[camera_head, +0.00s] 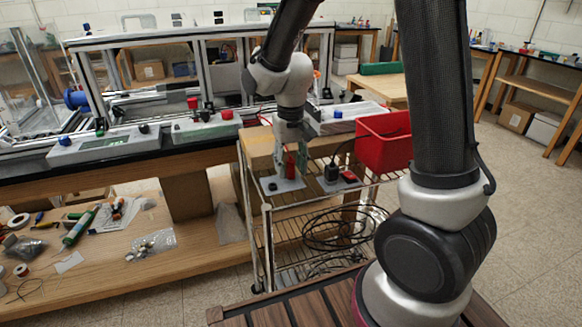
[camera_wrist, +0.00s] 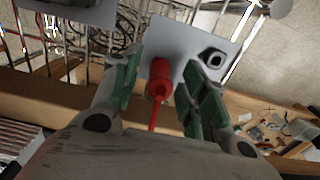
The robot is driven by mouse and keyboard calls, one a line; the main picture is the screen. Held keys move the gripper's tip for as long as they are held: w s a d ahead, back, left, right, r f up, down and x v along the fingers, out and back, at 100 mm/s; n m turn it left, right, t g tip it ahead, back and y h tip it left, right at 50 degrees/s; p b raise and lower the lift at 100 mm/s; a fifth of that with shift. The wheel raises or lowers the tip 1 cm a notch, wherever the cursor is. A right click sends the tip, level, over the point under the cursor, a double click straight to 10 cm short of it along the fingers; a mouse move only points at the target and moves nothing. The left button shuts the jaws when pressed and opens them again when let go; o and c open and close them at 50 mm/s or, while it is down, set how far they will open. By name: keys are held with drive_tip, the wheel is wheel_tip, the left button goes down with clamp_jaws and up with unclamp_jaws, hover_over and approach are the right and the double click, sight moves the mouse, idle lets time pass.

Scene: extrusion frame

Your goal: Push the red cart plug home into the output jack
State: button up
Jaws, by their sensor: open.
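The red cart plug (camera_head: 291,167) stands on a grey plate (camera_head: 296,185) on the wire cart. In the wrist view the red plug (camera_wrist: 160,72) is between the two green-padded fingers of my gripper (camera_wrist: 163,80), with its red lead running back toward my palm. My gripper (camera_head: 290,160) points down over the plate with its fingers apart. Gaps show beside the plug. A black round socket (camera_wrist: 214,57) on the grey plate (camera_wrist: 190,38) is empty, beside the plug. The jack under the red plug is hidden, so I cannot tell how deep the plug sits.
The bench with instruments (camera_head: 105,146) is at the left. Black cable coils (camera_head: 335,229) lie on the lower shelf.

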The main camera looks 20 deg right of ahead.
sight(291, 160)
clamp_jaws()
drive_tip(key=shift+r, duration=0.1)
drive_tip(key=shift+r, duration=2.85)
